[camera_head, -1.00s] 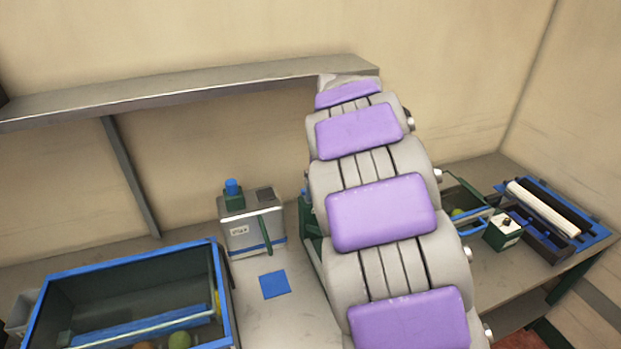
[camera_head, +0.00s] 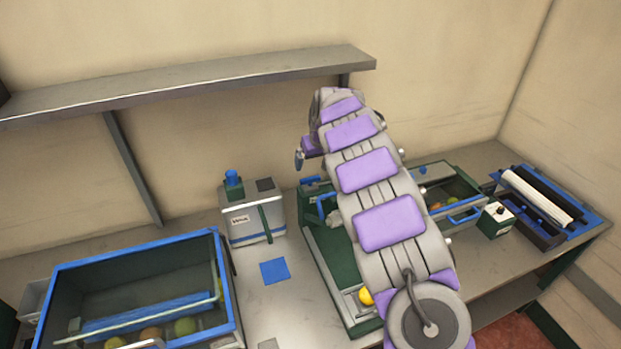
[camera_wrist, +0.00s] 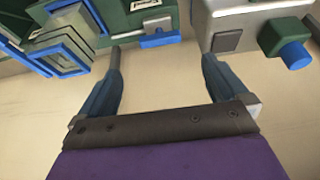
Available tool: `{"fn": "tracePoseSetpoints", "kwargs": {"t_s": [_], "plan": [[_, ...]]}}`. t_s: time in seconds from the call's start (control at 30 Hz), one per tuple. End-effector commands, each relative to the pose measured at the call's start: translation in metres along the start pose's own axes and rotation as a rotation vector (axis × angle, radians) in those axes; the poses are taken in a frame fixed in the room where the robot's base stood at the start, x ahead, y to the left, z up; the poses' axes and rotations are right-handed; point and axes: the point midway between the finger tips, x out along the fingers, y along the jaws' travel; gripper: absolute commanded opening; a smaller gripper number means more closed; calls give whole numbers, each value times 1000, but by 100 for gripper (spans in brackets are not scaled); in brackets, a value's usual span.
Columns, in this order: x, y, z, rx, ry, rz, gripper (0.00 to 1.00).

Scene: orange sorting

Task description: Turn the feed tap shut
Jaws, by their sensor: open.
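My gripper (camera_wrist: 161,55) is open and empty in the wrist view, its two dark fingers apart with bare wall between them. A green machine (camera_wrist: 128,20) with a pale label shows beyond the left finger. A blue lever-like part (camera_wrist: 160,39) with a grey end sits on it, between the fingertips in the picture and apart from them; it may be the feed tap, but I cannot tell for sure. In the head view the green machine (camera_head: 332,262) stands partly behind my arm, with a blue curved part (camera_head: 326,204) on it. Its middle is hidden.
A grey box (camera_head: 250,222) with a blue knob (camera_head: 232,177) stands left of the machine. A blue-rimmed bin (camera_head: 140,252) holds several fruits. A grey shelf (camera_head: 190,85) runs above. Right are a small box (camera_head: 496,220) and roller unit (camera_head: 540,205). A blue square (camera_head: 274,271) lies on the bench.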

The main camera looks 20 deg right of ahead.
Motion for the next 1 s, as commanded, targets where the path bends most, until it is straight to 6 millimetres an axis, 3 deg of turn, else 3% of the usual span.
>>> {"fn": "tracePoseSetpoints", "kwargs": {"t_s": [0.2,0.5,0.7,1.0], "plan": [[43,0,3,1,-6,-2,100],[86,-1,2,0,-2,-2,100],[101,0,2,1,-2,-1,100],[105,0,1,1,0,-1,100]]}}
